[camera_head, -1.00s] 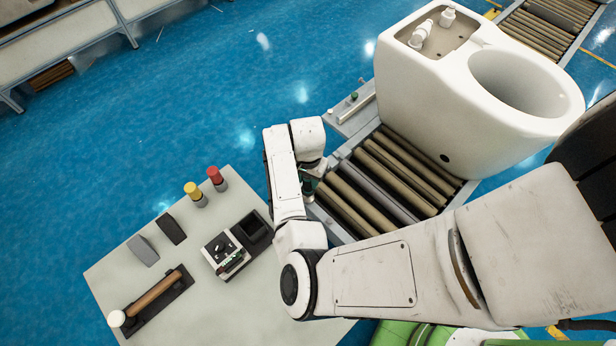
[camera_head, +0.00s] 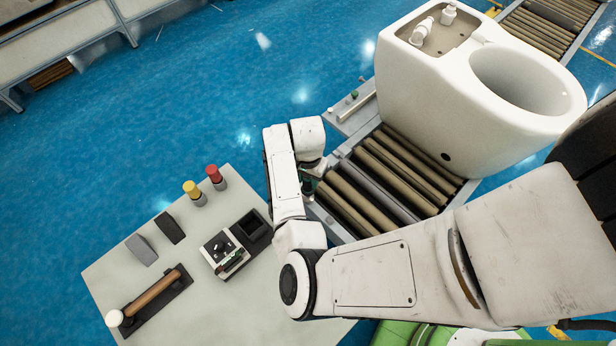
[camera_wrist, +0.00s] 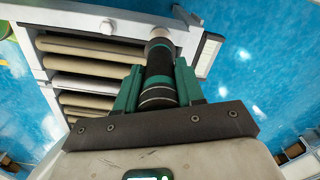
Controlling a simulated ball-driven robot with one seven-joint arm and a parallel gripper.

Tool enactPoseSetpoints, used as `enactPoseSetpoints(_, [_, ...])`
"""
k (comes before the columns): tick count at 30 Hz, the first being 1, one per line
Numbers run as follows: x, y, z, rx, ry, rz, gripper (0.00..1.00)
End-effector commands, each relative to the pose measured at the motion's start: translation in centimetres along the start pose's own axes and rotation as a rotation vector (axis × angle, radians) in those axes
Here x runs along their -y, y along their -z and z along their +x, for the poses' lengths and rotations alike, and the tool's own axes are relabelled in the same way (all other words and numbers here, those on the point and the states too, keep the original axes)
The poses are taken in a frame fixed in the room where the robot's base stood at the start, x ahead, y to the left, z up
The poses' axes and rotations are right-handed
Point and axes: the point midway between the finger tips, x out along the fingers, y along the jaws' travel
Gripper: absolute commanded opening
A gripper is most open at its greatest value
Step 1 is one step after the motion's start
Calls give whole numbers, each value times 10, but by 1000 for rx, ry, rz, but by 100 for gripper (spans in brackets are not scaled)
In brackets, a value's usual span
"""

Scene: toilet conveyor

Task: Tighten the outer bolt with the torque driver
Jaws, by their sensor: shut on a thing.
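In the wrist view my gripper (camera_wrist: 158,92) has its green fingers shut on the torque driver (camera_wrist: 159,66), a black cylinder with teal bands. The driver's far end points at the conveyor's side frame near a pale round part (camera_wrist: 162,36); I cannot tell whether they touch. In the head view my gripper (camera_head: 307,184) is mostly hidden behind my arm, beside the near end of the conveyor rollers. The toilet (camera_head: 460,115) stands on the conveyor, with white fittings (camera_head: 422,31) in its tank recess. I cannot make out the outer bolt for sure.
Conveyor rollers (camera_head: 365,200) lie right of my gripper.

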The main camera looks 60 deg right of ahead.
Motion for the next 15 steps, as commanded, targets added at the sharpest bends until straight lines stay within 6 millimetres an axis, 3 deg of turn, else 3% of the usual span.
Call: enactPoseSetpoints(15, [0,0,5,0,1,0,0])
